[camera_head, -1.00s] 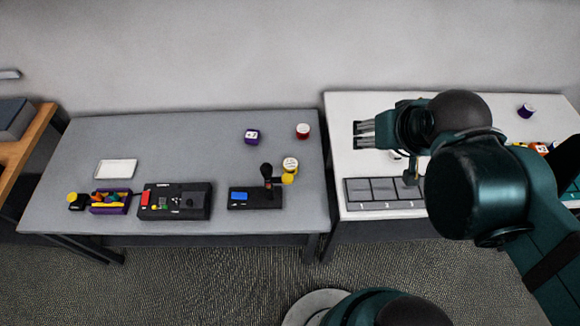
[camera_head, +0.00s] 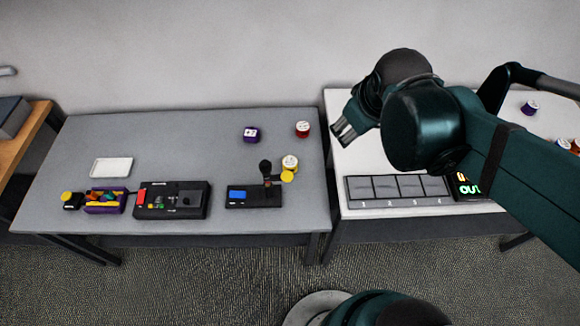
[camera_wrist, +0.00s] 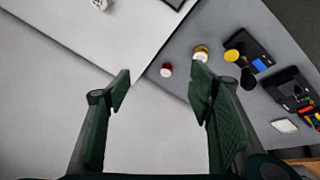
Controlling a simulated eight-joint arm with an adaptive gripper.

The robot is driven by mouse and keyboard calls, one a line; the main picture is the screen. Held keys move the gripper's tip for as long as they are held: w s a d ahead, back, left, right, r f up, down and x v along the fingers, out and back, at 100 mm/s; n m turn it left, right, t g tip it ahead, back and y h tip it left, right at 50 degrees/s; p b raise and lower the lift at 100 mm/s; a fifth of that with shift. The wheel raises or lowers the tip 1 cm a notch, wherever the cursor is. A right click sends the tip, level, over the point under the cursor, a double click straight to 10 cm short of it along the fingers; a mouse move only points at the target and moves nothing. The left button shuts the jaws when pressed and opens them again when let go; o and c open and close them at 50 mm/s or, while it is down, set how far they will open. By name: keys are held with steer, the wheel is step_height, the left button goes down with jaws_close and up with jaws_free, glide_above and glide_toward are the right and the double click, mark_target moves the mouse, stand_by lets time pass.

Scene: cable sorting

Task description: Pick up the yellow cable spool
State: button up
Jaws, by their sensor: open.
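The yellow cable spool (camera_head: 290,162), with a white top, stands upright on the grey table behind the small black device with a blue screen. It also shows in the wrist view (camera_wrist: 201,52), just beyond the tip of my right-hand finger. My gripper (camera_head: 343,132) is open and empty, above the left edge of the white table, up and right of the spool. In the wrist view its two fingers (camera_wrist: 160,90) are spread with nothing between them.
A red spool (camera_head: 302,129) and a purple spool (camera_head: 251,134) stand behind the yellow one. The device (camera_head: 254,196) has an upright post and yellow disc close in front of it. A black tester (camera_head: 173,200), a purple bin (camera_head: 105,207) and a white tray (camera_head: 112,168) lie left.

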steer(key=w+a+f+n+g+h+b, duration=0.1)
steer(key=w+a+f+n+b, duration=0.1)
steer(key=w+a+f+n, duration=0.4)
steer(key=w+a+f+n+g+b, duration=0.1)
steer(key=w+a+f+n+b, duration=0.25)
steer(key=f, duration=0.35)
steer(key=n+h+b, duration=0.2)
steer(key=n+b, duration=0.1)
steer(key=n, duration=0.6)
glide_above(290, 162)
steer(key=s+a, duration=0.2)
steer(key=a, duration=0.1)
step_height(290, 162, down, 17)
steer(key=shift+d+r+g, duration=0.2)
steer(key=shift+g, duration=0.2)
steer(key=shift+w, duration=0.1)
steer(key=shift+b+x, duration=0.45)
steer(key=shift+x, duration=0.85)
steer(key=shift+d, duration=0.1)
steer(key=shift+b+x, duration=0.9)
steer(key=shift+x, duration=1.65)
steer(key=shift+w+d, duration=0.1)
steer(key=shift+d, duration=0.05)
steer(key=c, duration=1)
